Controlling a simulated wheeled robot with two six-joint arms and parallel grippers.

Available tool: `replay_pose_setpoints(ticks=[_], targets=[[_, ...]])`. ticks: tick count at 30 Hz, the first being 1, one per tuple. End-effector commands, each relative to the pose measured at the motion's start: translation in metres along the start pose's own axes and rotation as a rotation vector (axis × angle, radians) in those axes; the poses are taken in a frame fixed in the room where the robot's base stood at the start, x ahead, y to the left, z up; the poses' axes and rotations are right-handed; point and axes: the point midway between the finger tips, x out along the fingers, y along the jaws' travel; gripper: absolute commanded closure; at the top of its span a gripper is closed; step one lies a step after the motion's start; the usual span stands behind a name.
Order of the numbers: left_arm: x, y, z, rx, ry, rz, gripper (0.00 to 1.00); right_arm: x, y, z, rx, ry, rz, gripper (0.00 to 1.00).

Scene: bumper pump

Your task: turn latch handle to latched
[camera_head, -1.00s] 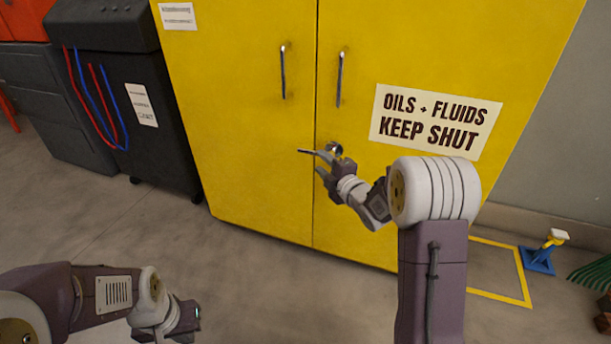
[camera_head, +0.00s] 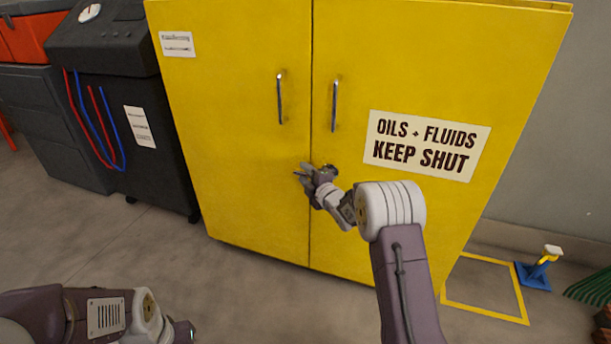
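The latch handle (camera_head: 298,174) is a thin dark lever low on the yellow cabinet (camera_head: 240,190), by the seam between its two doors. Its tip shows left of the seam, pointing left and roughly level. My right gripper (camera_head: 304,177) is at the lever, with its fingers close around or beside it; it hides most of the lever. The latch pivot shows only in part behind it. Whether the fingers grip the lever is too small to tell. My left gripper (camera_head: 187,332) is low at the left, far from the cabinet, and its fingers cannot be made out.
Two upright door pulls (camera_head: 334,104) sit above the latch. A sign (camera_head: 426,145) reads "OILS + FLUIDS KEEP SHUT". A black machine (camera_head: 140,120) with red and blue hoses stands left. A blue and yellow object (camera_head: 535,272) is on the floor right. Floor before the cabinet is clear.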

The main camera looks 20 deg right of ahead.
Motion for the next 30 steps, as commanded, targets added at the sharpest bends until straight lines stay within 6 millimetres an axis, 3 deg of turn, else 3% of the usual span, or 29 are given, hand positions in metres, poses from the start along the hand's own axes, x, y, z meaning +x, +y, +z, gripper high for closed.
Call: replay_pose_setpoints(ticks=[1,5,30], targets=[[-0.0002,0.0,-0.0001,0.0,0.0,0.0,1.0,-0.0002,0.0003,0.0,0.0,0.0,0.0,0.63],[-0.0002,0.0,-0.0001,0.0,0.0,0.0,1.0,-0.0003,0.0003,0.0001,0.0,0.0,0.0,0.99],[-0.0002,0.0,-0.0001,0.0,0.0,0.0,1.0,-0.0006,-0.0002,0.0004,0.001,-0.001,-0.001,1.0]])
